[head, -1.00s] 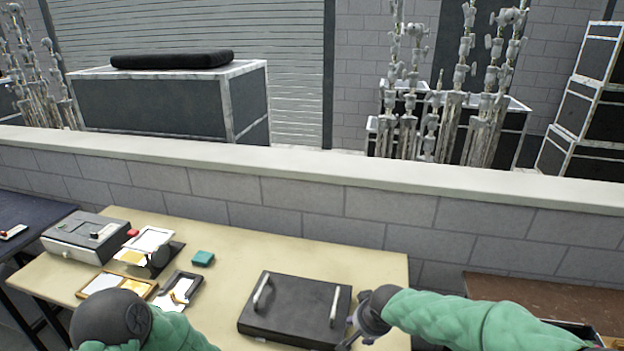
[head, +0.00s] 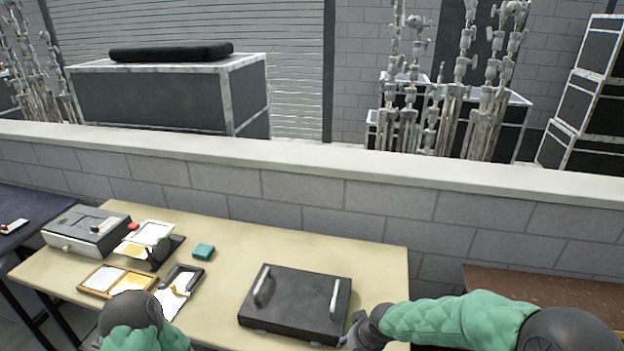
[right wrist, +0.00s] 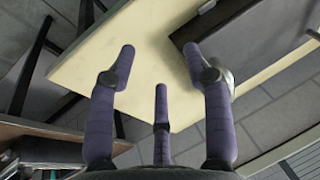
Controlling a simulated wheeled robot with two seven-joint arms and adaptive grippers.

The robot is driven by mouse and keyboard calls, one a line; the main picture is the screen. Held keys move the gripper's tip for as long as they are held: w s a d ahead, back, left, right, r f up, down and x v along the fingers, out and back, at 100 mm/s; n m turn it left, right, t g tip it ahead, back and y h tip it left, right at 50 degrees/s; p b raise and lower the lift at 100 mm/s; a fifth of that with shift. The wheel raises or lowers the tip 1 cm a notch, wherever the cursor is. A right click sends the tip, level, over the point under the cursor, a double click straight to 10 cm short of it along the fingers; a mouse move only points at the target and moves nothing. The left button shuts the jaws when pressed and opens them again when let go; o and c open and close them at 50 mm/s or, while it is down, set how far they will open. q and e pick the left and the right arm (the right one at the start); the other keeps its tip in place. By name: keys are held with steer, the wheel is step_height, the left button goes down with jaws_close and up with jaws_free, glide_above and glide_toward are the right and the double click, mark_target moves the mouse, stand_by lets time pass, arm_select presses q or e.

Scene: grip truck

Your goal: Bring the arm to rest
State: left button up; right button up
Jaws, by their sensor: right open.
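My right gripper (head: 352,340) is at the bottom of the head view, just right of the near right corner of a black flat case. In the right wrist view its purple fingers (right wrist: 160,68) are spread apart with nothing between them, over the table's edge. The black case (head: 295,305) lies flat on the tan table (head: 385,265) and has two silver handles.
A grey box-like device (head: 85,232), a teal block (head: 203,251) and several small trays and cards stand on the table's left half. A brown surface (head: 530,290) lies to the right beyond a gap. A low block wall (head: 390,203) runs behind.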

arm_select(q)
step_height(320, 180, down, 4)
steer(key=b, duration=0.4)
arm_select(e)
steer(key=s+f+g+y, duration=0.1)
steer(key=s+f, duration=0.9)
steer(key=f, duration=0.2)
steer(key=s+a+f+g, duration=0.1)
steer(key=s+f+g, duration=0.1)
steer(key=s+f, duration=0.8)
step_height(320, 180, down, 3)
steer(key=shift+s+f+y, duration=0.2)
steer(key=shift+s+y, duration=0.15)
steer(key=shift+y, duration=0.05)
arm_select(q)
steer(key=shift+c, duration=0.8)
arm_select(e)
steer(key=shift+c, duration=1.2)
arm_select(q)
steer(key=shift+d, duration=0.15)
arm_select(e)
steer(key=shift+d, duration=0.1)
